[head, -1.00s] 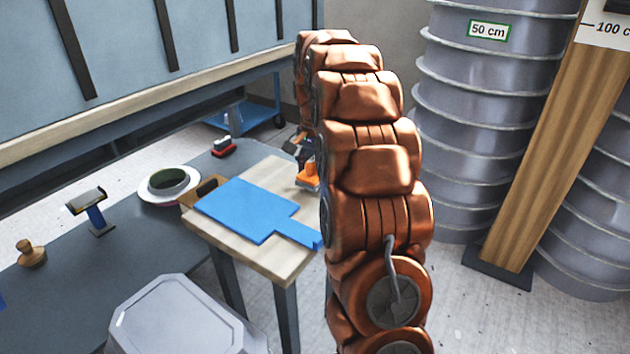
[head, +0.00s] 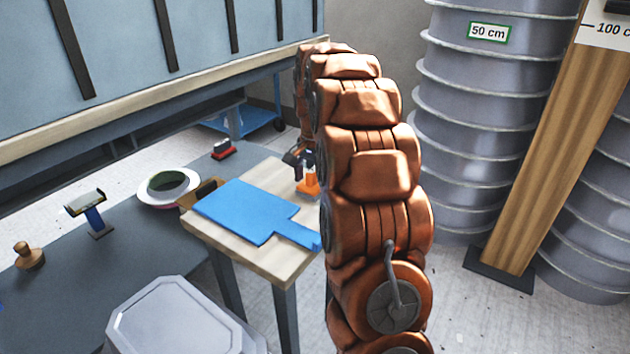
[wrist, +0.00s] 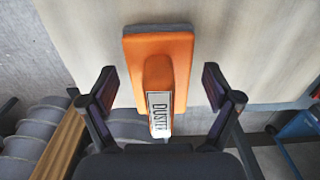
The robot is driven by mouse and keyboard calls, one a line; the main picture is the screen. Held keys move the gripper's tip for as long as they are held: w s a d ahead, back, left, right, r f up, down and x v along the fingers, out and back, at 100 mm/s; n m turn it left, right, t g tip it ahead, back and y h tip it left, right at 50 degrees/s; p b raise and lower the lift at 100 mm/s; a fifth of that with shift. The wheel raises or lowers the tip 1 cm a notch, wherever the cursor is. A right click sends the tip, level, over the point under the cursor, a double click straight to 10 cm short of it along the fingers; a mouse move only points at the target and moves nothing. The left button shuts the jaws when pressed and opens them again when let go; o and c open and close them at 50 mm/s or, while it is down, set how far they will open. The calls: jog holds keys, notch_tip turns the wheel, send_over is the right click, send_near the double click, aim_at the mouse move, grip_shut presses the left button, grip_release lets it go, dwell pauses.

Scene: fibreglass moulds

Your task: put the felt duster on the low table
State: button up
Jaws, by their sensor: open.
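The felt duster (wrist: 182,88) is orange with a white "DUSTER" label on its handle. In the wrist view it lies against the pale wooden top, between my two fingers with gaps on both sides. In the head view the duster (head: 312,186) is at the right edge of the small wood-topped table (head: 262,262), partly hidden by my arm. My gripper (wrist: 161,86) is open around the duster's near end. In the head view my gripper (head: 301,160) shows just above it, largely hidden.
A blue paddle-shaped board (head: 245,212) covers much of the tabletop. A tape ring (head: 150,188), red-and-black brush (head: 223,150), blue-handled tool (head: 95,218) and wooden knob (head: 29,256) sit on a dark surface at left. A grey bin (head: 180,320) stands in front; ribbed moulds (head: 470,130) stand at right.

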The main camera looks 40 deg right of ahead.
aim_at(315, 169)
notch_tip(315, 169, up, 12)
jog(key=p, duration=0.4)
jog(key=shift+r, duration=0.15)
jog(key=s+a+f+n+g, duration=0.15)
jog(key=s+a+n, duration=0.25)
jog(key=s+a, duration=0.4)
jog(key=s+a+f+n, duration=0.25)
jog(key=s+a, duration=0.35)
jog(key=a, duration=0.4)
jog(key=s+a+f+n, duration=0.2)
jog(key=s, duration=0.5)
jog(key=s+a+f+n+g, duration=0.1)
jog(key=s+a+f+n, duration=0.2)
jog(key=s, duration=0.4)
jog(key=s+a+f+n+g, duration=0.1)
jog(key=s+a+f+n, duration=0.1)
jog(key=s, duration=0.6)
jog(key=shift+a+f+n, duration=0.4)
jog(key=shift+a+n, duration=0.05)
jog(key=shift+a, duration=0.2)
jog(key=shift+r, duration=0.1)
